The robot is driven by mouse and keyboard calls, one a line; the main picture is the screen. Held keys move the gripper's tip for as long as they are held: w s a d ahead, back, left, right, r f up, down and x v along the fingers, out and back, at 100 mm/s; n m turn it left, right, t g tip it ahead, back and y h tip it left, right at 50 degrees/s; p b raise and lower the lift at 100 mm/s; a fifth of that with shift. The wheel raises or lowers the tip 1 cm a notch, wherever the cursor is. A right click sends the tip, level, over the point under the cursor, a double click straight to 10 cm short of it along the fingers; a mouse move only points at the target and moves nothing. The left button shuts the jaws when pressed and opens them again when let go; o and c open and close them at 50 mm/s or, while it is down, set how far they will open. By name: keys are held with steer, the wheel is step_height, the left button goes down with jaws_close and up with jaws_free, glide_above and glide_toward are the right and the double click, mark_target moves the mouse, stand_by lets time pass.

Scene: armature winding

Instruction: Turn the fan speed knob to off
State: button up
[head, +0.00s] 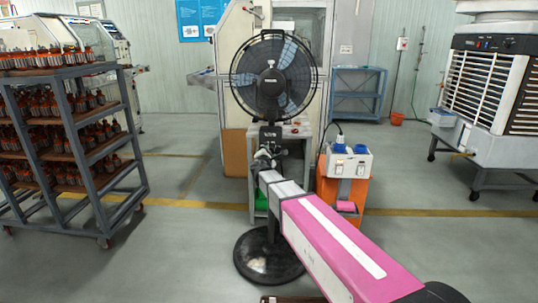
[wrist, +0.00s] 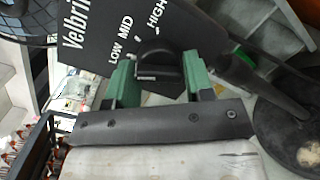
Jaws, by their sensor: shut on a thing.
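The black pedestal fan (head: 272,80) stands upright in the middle of the head view on a round black base (head: 268,258). Its dark control box (wrist: 95,38) fills the top of the wrist view, with white LOW, MID and HIGH labels. The black speed knob (wrist: 158,62) sits below these labels. My gripper (wrist: 160,78) has its green fingers on either side of the knob and is shut on it. The knob's exact pointer setting is hard to read, and no OFF label is visible. In the head view my gripper (head: 266,158) is small at the control box.
An orange cabinet (head: 342,190) with a white socket unit (head: 346,163) stands right of the fan. A grey rack (head: 75,140) of copper-coloured parts is at left, and an air cooler (head: 500,95) at right.

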steer(key=shift+a+r, duration=0.1)
steer(key=n, duration=0.4)
steer(key=shift+t, duration=0.4)
steer(key=shift+n+y, duration=0.4)
steer(key=shift+n, duration=1.6)
steer(key=shift+t, duration=0.3)
steer(key=o, duration=0.9)
steer(key=shift+a, duration=0.1)
steer(key=shift+c, duration=0.2)
steer(key=shift+s, duration=0.1)
